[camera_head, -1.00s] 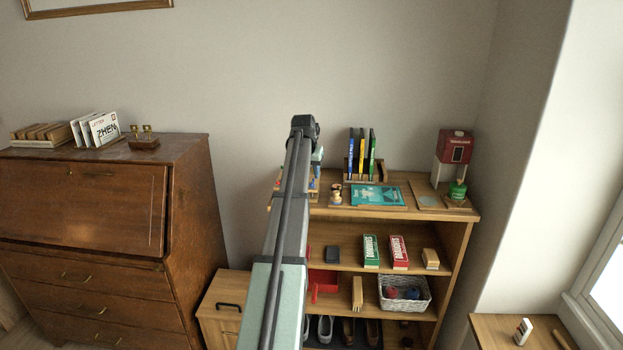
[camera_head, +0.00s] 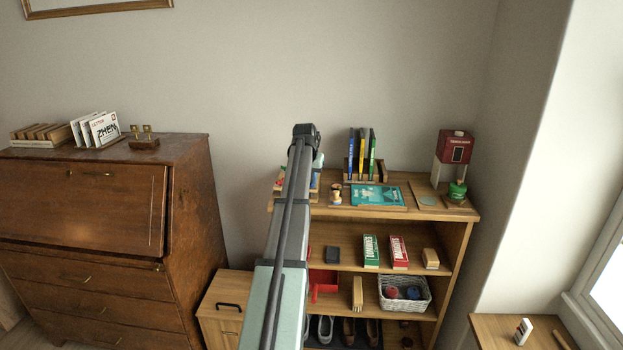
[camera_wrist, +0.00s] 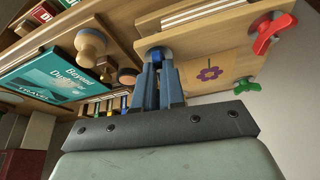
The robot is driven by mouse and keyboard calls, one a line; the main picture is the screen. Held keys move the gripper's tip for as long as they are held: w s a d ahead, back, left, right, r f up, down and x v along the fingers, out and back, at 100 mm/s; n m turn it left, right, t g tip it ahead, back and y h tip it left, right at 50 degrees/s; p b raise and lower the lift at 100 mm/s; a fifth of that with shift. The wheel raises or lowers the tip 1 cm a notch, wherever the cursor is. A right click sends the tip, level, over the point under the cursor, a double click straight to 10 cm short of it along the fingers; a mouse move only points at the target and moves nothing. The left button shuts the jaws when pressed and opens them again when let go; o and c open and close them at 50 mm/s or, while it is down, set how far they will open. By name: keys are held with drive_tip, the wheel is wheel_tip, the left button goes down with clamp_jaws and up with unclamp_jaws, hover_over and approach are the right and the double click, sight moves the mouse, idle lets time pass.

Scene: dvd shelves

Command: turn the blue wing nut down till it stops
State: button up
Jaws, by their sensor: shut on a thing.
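The blue wing nut (camera_wrist: 158,50) shows at the corner of a wooden press in the wrist view, mostly hidden between my fingers. My gripper (camera_wrist: 157,62) is shut on it. The press (camera_wrist: 188,44) has a board with a purple flower, and a layered edge beside it. A red wing nut (camera_wrist: 270,32) and a green wing nut (camera_wrist: 246,87) are at other corners. In the head view my arm covers most of the press, and my fingers are hidden. How far down the blue nut sits cannot be told.
A wooden stamp-like knob (camera_wrist: 90,42) and a teal book (camera_wrist: 62,72) lie close by on the shelf top. In the head view, upright DVD cases (camera_head: 361,152) stand behind the teal book (camera_head: 377,195). A red and white box (camera_head: 452,155) stands at the right end.

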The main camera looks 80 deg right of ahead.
clamp_jaws()
drive_tip(key=shift+m+g, duration=0.4)
drive_tip(key=shift+m, duration=0.6)
drive_tip(key=o, duration=0.6)
unclamp_jaws()
drive_tip(key=shift+r, duration=0.1)
drive_tip(key=v, duration=1.3)
drive_tip(key=shift+r, duration=0.4)
drive_tip(key=shift+d, duration=0.1)
